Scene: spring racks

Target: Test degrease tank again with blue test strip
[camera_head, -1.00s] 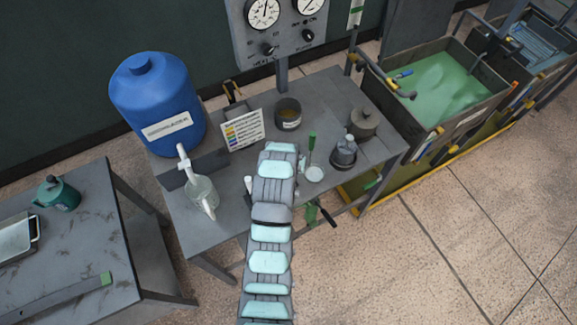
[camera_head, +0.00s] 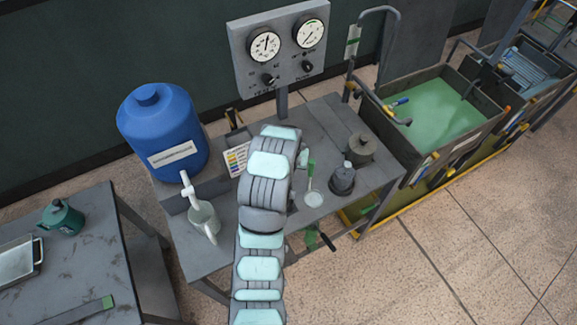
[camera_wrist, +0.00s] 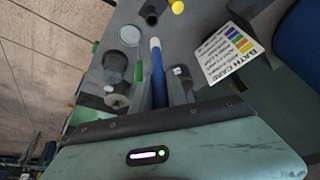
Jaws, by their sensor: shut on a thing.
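My gripper (camera_wrist: 160,92) shows in the wrist view, its fingers shut on a blue test strip (camera_wrist: 158,66) with a white tip. The strip sticks out past the fingers above the bench. In the head view my arm hides the gripper and the strip. A tank (camera_head: 484,132) of green liquid stands at the right in the head view. Its label is too small to read, so I cannot tell whether it is the degrease tank. A card with coloured bars (camera_head: 236,160) stands on the bench. In the wrist view this card (camera_wrist: 229,61) reads as a bath card.
On the bench (camera_head: 325,120) are a dark lidded pot (camera_head: 361,147), a dark bottle (camera_head: 342,179), a small pale dish (camera_head: 313,199) and a clear jug (camera_head: 204,220). A blue drum (camera_head: 160,125) stands at the left. A gauge panel (camera_head: 283,45) rises behind. Pipes and rails border the tank.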

